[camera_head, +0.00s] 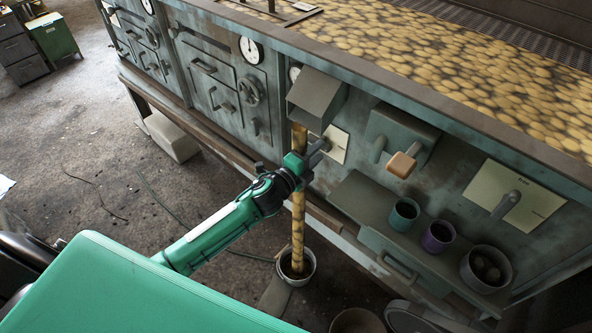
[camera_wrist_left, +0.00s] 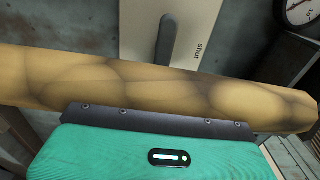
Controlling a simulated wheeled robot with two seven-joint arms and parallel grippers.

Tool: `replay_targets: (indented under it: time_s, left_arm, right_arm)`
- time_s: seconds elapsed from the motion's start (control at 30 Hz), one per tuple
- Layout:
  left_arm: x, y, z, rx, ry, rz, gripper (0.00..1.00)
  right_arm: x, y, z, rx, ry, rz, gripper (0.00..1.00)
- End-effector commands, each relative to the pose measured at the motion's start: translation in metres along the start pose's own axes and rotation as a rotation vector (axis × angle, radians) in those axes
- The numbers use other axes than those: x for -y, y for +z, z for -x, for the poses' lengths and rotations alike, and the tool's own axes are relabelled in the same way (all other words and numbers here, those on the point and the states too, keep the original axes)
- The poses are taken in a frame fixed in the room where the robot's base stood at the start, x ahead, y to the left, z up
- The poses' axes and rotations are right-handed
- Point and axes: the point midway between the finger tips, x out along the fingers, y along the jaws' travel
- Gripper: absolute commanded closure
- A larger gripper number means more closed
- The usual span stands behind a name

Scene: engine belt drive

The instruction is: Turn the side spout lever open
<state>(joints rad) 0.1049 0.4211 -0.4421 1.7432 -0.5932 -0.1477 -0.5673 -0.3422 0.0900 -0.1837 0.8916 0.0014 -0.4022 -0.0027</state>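A grey hood spout (camera_head: 318,95) on the machine front has a yellow mottled stream (camera_head: 298,235) below it, reaching down to a bucket (camera_head: 296,270). A pale plate (camera_head: 334,146) with a grey lever stands beside it, partly behind my left gripper (camera_head: 318,152). Another lever (camera_head: 505,205) sits on a cream plate further right. I cannot tell which lever is the side spout's. My right gripper is out of view.
A box with a tan block (camera_head: 401,165) juts out between the plates. A shelf (camera_head: 352,198) below holds a teal cup (camera_head: 404,214), a purple cup (camera_head: 438,237) and a bowl (camera_head: 487,268). A gauge (camera_head: 251,50) and drawers are left. The floor at left is mostly clear.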

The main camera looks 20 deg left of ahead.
Motion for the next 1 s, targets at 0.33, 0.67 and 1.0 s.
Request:
replay_targets:
  time_s: [0.33, 0.67, 1.0]
  left_arm:
    - [-0.003, -0.001, 0.065, -0.001, 0.003, 0.0, 0.6]
    - [-0.002, -0.001, 0.107, -0.001, 0.001, 0.001, 0.6]
    - [0.0, -0.001, 0.115, -0.002, 0.0, 0.0, 0.6]
  right_arm:
    - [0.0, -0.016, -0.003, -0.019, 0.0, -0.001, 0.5]
    - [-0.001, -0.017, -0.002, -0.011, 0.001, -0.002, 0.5]
    - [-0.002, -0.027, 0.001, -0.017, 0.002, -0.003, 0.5]
